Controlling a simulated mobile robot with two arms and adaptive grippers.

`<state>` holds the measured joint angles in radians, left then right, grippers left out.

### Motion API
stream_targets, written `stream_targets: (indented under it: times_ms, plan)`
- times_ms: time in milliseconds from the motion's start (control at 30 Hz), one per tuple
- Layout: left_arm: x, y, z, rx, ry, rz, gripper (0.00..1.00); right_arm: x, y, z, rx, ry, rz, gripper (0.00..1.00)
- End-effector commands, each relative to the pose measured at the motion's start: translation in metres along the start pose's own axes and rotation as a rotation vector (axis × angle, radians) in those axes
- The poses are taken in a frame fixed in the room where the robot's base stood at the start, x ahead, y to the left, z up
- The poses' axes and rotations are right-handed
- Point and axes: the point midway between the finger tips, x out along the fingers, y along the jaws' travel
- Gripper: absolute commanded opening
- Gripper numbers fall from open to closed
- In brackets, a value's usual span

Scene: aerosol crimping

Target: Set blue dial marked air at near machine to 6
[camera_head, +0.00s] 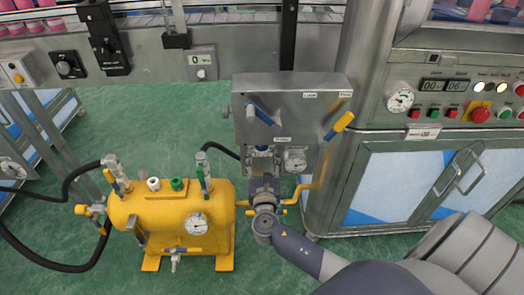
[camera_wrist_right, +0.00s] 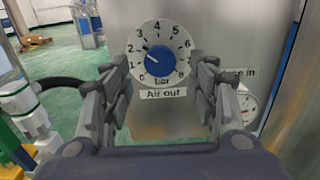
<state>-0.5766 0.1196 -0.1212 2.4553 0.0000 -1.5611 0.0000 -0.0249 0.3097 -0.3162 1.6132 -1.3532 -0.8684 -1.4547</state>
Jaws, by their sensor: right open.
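In the head view my right gripper (camera_head: 263,187) is in front of the lower part of the grey metal box (camera_head: 290,95), and largely hides the dial. My left gripper is not in view.
A yellow tank (camera_head: 165,215) with valves, hoses and a gauge stands left of my right gripper. A blue lever (camera_head: 262,115) and a yellow lever (camera_head: 339,126) stick out of the box. A pressure gauge (camera_head: 295,160) is right of the gripper. A steel cabinet (camera_head: 400,180) stands right.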

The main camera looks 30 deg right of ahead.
Motion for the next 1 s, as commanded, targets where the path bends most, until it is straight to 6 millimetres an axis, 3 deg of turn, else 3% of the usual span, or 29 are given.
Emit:
stream_targets:
  times_ms: [100, 300, 667, 867, 1000]
  plan:
    - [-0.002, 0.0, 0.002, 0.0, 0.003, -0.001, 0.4, 0.023, 0.0, -0.002, 0.0, -0.001, -0.001, 0.54]
    - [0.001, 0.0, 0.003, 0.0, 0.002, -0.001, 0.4, 0.045, 0.0, -0.002, 0.001, 0.001, 0.0, 0.54]
    - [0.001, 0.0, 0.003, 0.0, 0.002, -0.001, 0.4, 0.05, 0.0, -0.001, 0.002, 0.002, 0.001, 0.54]
    - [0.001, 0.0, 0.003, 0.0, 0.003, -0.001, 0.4, 0.05, 0.0, -0.001, 0.002, 0.002, 0.001, 0.11]
    - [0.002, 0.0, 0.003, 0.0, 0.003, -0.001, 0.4, 0.05, 0.0, -0.001, 0.002, 0.002, 0.001, 0.1]
